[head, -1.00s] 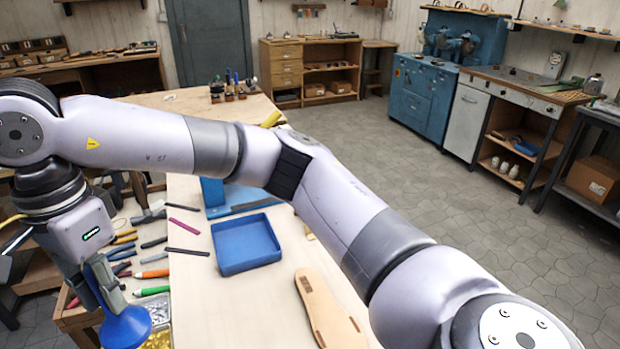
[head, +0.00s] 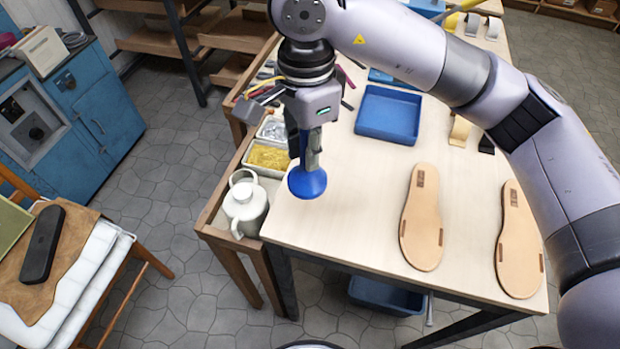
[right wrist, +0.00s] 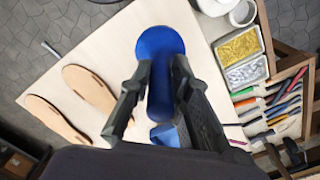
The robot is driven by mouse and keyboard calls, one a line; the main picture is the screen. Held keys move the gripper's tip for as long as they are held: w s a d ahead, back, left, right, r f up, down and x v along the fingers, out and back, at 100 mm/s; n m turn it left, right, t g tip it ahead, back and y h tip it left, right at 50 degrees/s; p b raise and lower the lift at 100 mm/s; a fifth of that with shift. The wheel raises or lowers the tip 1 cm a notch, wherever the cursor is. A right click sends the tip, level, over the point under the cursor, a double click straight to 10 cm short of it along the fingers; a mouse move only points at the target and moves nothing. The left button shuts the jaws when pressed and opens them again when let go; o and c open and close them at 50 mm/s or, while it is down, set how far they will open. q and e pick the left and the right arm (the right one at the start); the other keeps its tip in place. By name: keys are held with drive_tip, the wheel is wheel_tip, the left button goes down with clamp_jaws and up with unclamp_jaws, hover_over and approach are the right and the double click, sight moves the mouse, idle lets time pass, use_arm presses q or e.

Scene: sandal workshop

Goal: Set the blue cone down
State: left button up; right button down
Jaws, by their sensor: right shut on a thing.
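The blue cone (head: 307,183) points its wide round end down and its narrow stem up. My right gripper (head: 306,150) is shut on the stem and holds the cone upright. In the head view the cone is over the front left corner of the light wooden table (head: 345,222). I cannot tell whether its wide end touches the tabletop. In the right wrist view the cone (right wrist: 160,45) shows between the two dark fingers of the gripper (right wrist: 161,72). My left gripper is not in view.
Two tan sandal soles (head: 421,222) (head: 517,240) lie to the right on the table. A blue tray (head: 388,115) is behind. A white jug (head: 244,206) and a bin of yellow pieces (head: 268,157) stand close left. Bare tabletop lies between cone and soles.

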sight(307, 175)
wheel_tip(307, 175, down, 5)
drive_tip(key=shift+f+p, duration=0.1)
drive_tip(key=shift+p, duration=0.35)
drive_tip(key=shift+f, duration=0.65)
wheel_tip(307, 175, down, 4)
drive_tip(key=shift+r+p, duration=0.1)
drive_tip(key=shift+p, duration=0.5)
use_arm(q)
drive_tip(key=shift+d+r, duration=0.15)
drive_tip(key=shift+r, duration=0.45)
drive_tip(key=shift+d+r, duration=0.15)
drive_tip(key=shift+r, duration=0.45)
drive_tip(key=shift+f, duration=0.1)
use_arm(e)
drive_tip(key=shift+a+f+b, duration=0.1)
drive_tip(key=shift+f+b, duration=0.1)
drive_tip(key=shift+b, duration=0.1)
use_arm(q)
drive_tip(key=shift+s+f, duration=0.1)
use_arm(e)
drive_tip(key=c, duration=1.5)
unclamp_jaws()
drive_tip(key=shift+r, duration=0.15)
